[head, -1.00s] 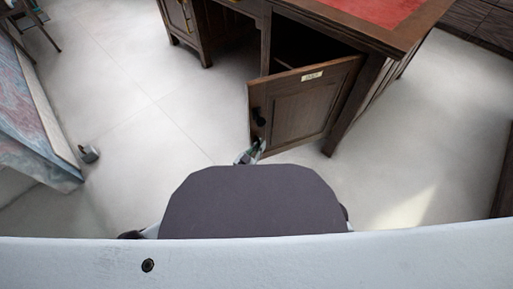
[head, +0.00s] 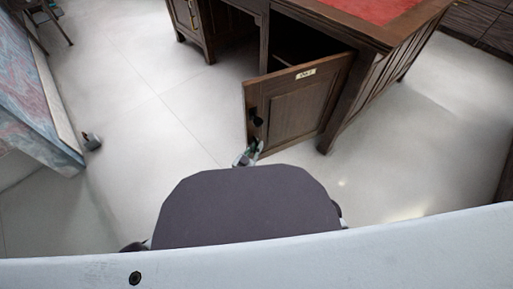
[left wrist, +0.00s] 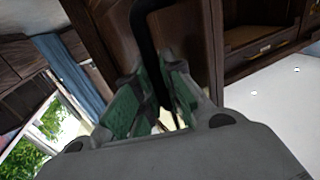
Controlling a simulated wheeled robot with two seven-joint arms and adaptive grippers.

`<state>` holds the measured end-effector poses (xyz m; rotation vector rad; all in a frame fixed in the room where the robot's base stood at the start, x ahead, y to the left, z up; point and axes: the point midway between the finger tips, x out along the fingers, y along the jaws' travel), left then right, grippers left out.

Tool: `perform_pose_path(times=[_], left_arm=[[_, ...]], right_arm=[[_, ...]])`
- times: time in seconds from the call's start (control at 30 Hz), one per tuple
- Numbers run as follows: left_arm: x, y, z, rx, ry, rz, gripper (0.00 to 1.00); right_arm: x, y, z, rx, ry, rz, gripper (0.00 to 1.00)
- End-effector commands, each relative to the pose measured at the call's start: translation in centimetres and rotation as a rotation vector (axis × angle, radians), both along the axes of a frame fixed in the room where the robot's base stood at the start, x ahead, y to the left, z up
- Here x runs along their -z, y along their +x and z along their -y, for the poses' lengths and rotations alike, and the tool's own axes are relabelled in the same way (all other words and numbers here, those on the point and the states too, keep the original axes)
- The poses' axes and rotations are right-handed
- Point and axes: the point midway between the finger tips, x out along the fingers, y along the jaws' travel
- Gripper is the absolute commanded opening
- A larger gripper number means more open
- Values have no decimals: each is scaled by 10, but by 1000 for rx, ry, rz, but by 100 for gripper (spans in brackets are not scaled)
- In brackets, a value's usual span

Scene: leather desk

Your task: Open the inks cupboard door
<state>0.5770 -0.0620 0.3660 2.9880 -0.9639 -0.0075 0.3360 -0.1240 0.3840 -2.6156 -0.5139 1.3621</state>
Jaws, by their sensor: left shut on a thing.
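The inks cupboard door (head: 302,108) is a brown wooden panel with a small pale label (head: 306,73), its writing too small to read. It stands swung out from the desk, with a dark gap behind its top edge. A black handle (head: 256,120) is near its free left edge. My left gripper (head: 247,153) is at the lower left of the door. In the left wrist view its green-padded fingers (left wrist: 152,88) are shut on the black handle (left wrist: 150,28), which runs down between them. My right gripper is not in view.
The desk (head: 350,25) has a red leather top and another cupboard (head: 190,20) at its left. Pale floor (head: 150,110) lies open left of the door. A blue-pink patterned panel (head: 35,115) stands at the far left, with a small grey object (head: 91,141) beside it.

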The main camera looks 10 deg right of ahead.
Motion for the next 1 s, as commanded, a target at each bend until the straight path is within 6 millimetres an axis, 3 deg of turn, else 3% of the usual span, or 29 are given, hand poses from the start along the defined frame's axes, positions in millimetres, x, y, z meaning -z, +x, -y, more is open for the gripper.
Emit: perform_pose_path(times=[0.17, 0.2, 0.37, 1.0], left_arm=[[-4, 4, -4, -6, 0, 14, 0], [-4, 4, -4, -6, 0, 14, 12], [-4, 3, -3, -4, -2, 11, 32], [-2, -5, -5, -2, -3, 5, 33]], right_arm=[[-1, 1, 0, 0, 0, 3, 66], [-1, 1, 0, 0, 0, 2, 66], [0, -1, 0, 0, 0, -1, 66], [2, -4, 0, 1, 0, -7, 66]])
